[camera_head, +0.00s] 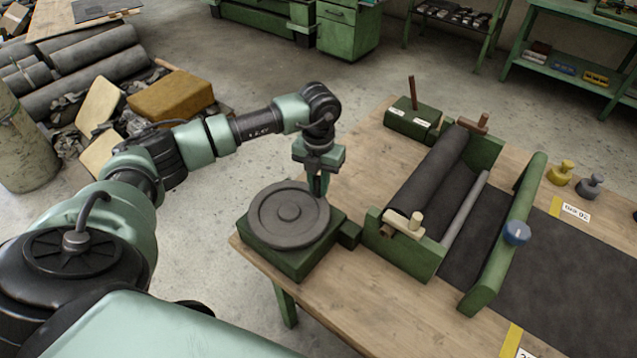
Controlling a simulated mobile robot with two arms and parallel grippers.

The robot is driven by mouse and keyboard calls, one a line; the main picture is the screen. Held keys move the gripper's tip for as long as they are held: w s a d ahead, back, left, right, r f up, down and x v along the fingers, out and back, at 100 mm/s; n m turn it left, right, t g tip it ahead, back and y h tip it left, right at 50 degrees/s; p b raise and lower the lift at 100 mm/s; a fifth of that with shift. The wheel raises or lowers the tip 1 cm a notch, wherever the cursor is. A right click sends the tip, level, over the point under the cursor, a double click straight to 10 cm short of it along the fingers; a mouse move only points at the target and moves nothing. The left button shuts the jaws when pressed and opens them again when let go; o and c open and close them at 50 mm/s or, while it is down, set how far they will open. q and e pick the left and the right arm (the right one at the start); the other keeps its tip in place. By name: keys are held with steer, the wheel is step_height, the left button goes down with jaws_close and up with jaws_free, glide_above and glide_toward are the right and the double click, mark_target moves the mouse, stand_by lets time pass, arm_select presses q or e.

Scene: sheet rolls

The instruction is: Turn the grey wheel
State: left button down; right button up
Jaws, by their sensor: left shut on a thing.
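The grey wheel (270,228) is a flat disc with a round hub, lying on a green block (285,262) at the table's near left corner. My left gripper (318,190) points down at the wheel's far right edge and is shut there on the wheel's rim or something on it; the fingers hide the exact contact. My right gripper is not in view.
A green roller frame (405,254) with a dark sheet roll (430,172) stands right of the wheel on the wooden table (345,318). A dark sheet (580,275) runs rightward. A green box with a lever (412,118) stands behind. Yellow (562,172) and grey (590,186) knobs stand far right.

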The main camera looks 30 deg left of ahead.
arm_select(q)
steer(key=shift+s+d+f+m+b, duration=0.2)
steer(key=shift+d+m+b, duration=0.3)
steer(key=shift+m+b, duration=0.3)
steer(key=shift+s+d+r+m, duration=0.2)
steer(key=shift+d+r+m, duration=0.1)
steer(key=shift+m, duration=0.1)
steer(key=c, duration=1.3)
jaws_free()
steer(key=shift+r+b, duration=1.2)
steer(key=shift+r, duration=2.7)
